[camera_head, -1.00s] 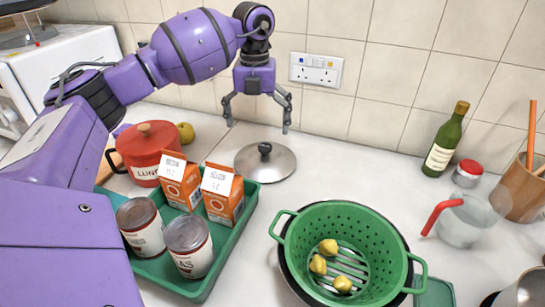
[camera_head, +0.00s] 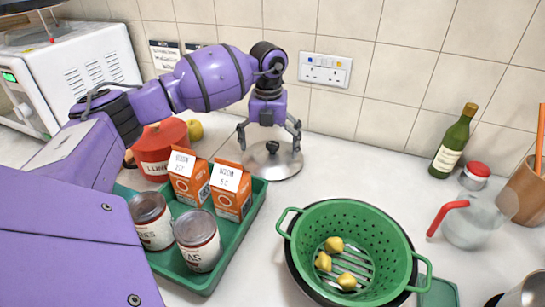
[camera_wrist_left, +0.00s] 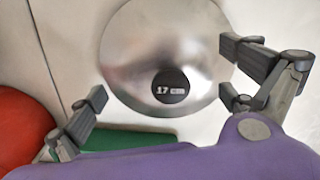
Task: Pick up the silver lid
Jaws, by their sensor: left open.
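The silver lid (camera_head: 284,161) is a round, shiny disc with a dark knob, lying on the white counter behind the green tray. It also fills the middle of the left wrist view (camera_wrist_left: 150,45), where its black knob top shows a pale "17" marking. My left gripper (camera_head: 270,147) is open and points down above the lid, with its fingers on either side of the knob in the head view. In the left wrist view the fingertips (camera_wrist_left: 168,97) are spread apart with the knob between them, and nothing is gripped. My right gripper is not seen.
A green tray (camera_head: 229,254) holds two cans and two orange cartons (camera_head: 230,191). A red canister (camera_head: 160,147) stands left of the lid. A green colander (camera_head: 392,246) with yellow fruit stands in front right.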

